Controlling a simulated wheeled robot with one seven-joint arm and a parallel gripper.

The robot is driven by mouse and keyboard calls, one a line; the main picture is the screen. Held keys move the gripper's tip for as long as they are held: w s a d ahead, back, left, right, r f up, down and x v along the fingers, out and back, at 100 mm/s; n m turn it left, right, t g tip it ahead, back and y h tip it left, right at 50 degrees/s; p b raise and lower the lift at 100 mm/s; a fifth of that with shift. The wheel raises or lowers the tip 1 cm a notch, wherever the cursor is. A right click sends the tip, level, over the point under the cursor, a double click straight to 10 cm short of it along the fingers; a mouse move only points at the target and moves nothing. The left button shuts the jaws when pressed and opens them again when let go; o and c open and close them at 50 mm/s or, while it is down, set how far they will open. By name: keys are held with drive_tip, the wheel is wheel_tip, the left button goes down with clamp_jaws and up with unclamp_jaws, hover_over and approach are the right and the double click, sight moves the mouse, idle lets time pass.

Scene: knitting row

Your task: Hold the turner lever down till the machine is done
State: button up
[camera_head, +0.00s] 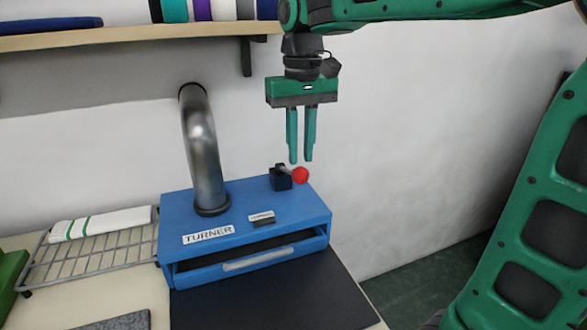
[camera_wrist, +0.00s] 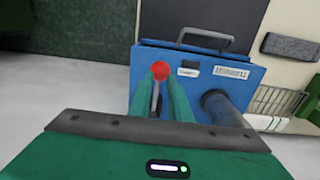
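The blue turner machine (camera_head: 190,215) stands on the table with a "TURNER" label (camera_head: 208,235) on its top. Its lever has a red ball knob (camera_head: 300,175) on a short rod from a black block (camera_head: 281,179) near the back right of the top. My gripper (camera_head: 301,160) points down just above the knob, its two fingers parallel with a narrow empty gap. The knob also shows in the wrist view (camera_wrist: 160,71), close to the fingertips; whether they touch it I cannot tell. The lever rod is partly hidden behind the fingers there.
A bent metal pipe (camera_head: 204,155) rises from the machine's top left. A drawer with a grey handle (camera_head: 260,260) is at its front, above a dark mat (camera_head: 275,300). A wire rack (camera_head: 90,255) holding a white striped cloth (camera_head: 100,223) stands left. A shelf (camera_head: 130,38) hangs above.

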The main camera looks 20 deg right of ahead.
sight(301, 169)
drive_tip(key=shift+f, duration=0.25)
drive_tip(key=shift+f, duration=1.9)
drive_tip(key=shift+s+f, duration=0.15)
drive_tip(key=shift+f, duration=0.6)
drive_tip(key=shift+s+f, duration=0.1)
drive_tip(key=shift+f, duration=0.65)
drive_tip(key=shift+r, duration=0.2)
idle(0.6)
wheel_tip(301, 169, up, 13)
drive_tip(key=shift+f, duration=0.15)
idle(1.3)
idle(0.4)
